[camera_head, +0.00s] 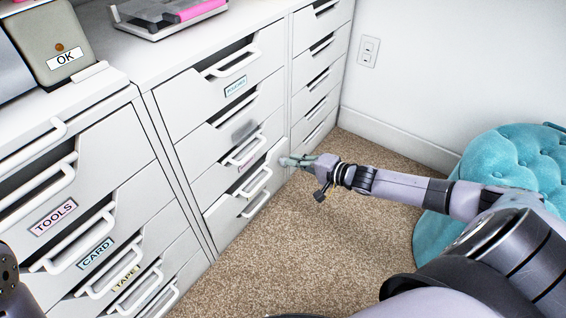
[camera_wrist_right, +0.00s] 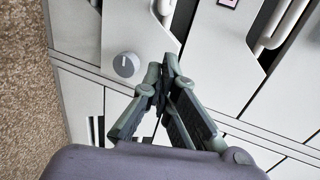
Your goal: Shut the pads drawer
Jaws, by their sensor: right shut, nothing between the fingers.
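The middle white cabinet has a stack of drawers with cut-out tops and white handles. A lower drawer (camera_head: 223,212) appears to stand out a little from the cabinet face. A pinkish label (camera_head: 246,164) just above it is partly hidden by a handle, and I cannot read the word pads anywhere. My right gripper (camera_head: 288,161) is shut and empty, at the right edge of that drawer front; I cannot tell whether it touches. In the right wrist view the closed fingertips (camera_wrist_right: 168,66) are before white drawer fronts (camera_wrist_right: 135,30). My left gripper is not in view.
Drawers labelled TOOLS (camera_head: 53,216), CARD (camera_head: 94,254) and TAPE (camera_head: 125,278) are on the left. A narrow drawer column (camera_head: 318,70) stands to the right. A teal tufted pouf (camera_head: 500,150) is beside my right arm. Carpet (camera_head: 265,255) is free in front.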

